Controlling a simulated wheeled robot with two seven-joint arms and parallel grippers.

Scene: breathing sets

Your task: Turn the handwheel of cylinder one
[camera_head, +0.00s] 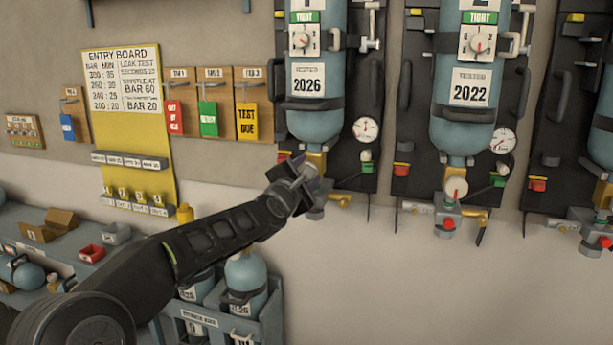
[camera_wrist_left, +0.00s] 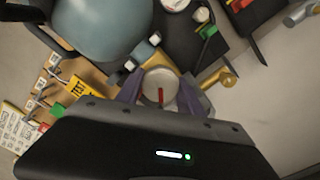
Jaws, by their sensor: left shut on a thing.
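Cylinder one (camera_head: 315,122), blue with a 2026 label, hangs upside down on the wall. Its lower body also shows in the left wrist view (camera_wrist_left: 108,28). My left gripper (camera_head: 303,180) is at its valve below the neck. In the left wrist view my left gripper's purple fingers (camera_wrist_left: 160,92) are on both sides of a pale round handwheel with a red mark (camera_wrist_left: 158,86), shut on it. In the head view the gripper hides this handwheel. My right gripper is in neither view.
Cylinder two (camera_head: 465,120), labelled 2022, hangs to the right with its own pale handwheel (camera_head: 456,189). A gauge (camera_head: 366,129) and a yellow lever (camera_head: 340,200) are close to my gripper. Hanging tags and a yellow entry board (camera_head: 160,165) are left. The wall below right is clear.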

